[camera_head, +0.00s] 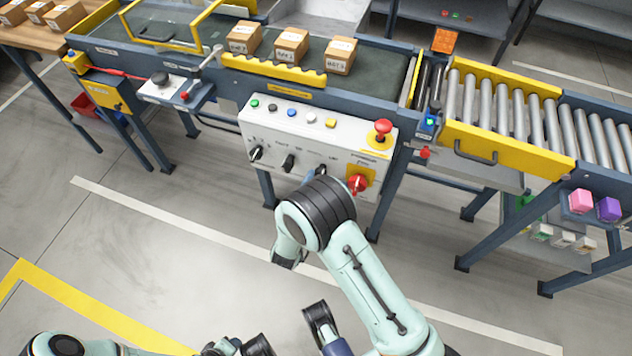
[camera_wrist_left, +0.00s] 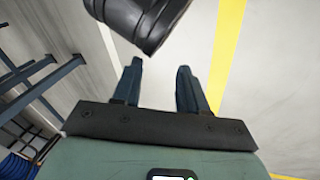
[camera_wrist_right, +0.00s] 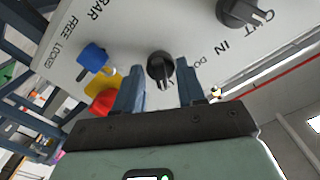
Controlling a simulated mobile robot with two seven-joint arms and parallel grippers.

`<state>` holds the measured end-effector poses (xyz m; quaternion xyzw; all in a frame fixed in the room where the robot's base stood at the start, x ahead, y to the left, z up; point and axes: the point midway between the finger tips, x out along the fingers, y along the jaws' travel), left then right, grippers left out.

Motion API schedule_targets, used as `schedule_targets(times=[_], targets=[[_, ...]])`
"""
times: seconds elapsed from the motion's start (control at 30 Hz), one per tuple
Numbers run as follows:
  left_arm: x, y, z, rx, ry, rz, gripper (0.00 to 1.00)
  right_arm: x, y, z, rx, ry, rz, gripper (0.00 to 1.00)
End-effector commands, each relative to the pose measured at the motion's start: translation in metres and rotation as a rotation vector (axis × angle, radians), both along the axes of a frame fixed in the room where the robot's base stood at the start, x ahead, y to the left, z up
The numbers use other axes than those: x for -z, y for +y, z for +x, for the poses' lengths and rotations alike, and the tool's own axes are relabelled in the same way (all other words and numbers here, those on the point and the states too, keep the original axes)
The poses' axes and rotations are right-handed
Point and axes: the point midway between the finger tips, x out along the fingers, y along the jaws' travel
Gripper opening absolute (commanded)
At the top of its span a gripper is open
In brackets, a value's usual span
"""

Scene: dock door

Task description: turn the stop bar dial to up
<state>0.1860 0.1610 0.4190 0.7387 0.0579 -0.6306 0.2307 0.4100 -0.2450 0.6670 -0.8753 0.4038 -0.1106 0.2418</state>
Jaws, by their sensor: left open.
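The white control panel (camera_head: 300,135) carries a row of black dials. The rightmost black dial (camera_head: 321,170) is partly covered by my right arm; its label is too small to read there. In the right wrist view a black dial (camera_wrist_right: 160,68) sits between and beyond the fingertips of my right gripper (camera_wrist_right: 160,82), with "BAR" and part of "DO" printed near it. These fingers are apart, and I cannot tell whether they touch the dial. Its exact setting is unclear. My left gripper (camera_wrist_left: 158,82) is open and empty over the floor, away from the panel.
A red rotary switch (camera_head: 358,183) on a yellow plate and a red mushroom button (camera_head: 382,128) are right of the dials. Another black dial (camera_wrist_right: 240,12) is close to my right gripper. Boxes (camera_head: 291,46) stand on the conveyor behind.

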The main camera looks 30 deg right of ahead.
Motion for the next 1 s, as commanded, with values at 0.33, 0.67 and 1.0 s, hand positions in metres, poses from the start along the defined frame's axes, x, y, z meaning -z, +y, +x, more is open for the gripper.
schedule_targets(times=[0.33, 0.67, 1.0], targets=[[-0.008, -0.005, -0.01, 0.011, 0.026, -0.013, 0.43, -0.001, 0.042, -0.034, -0.007, 0.004, 0.001, 0.39], [-0.015, -0.01, -0.02, 0.022, 0.051, -0.026, 0.43, 0.0, 0.091, -0.077, -0.004, 0.002, 0.001, 0.39], [-0.016, -0.011, -0.022, 0.025, 0.058, -0.028, 0.43, 0.0, 0.102, -0.088, -0.001, 0.001, 0.001, 0.39]])
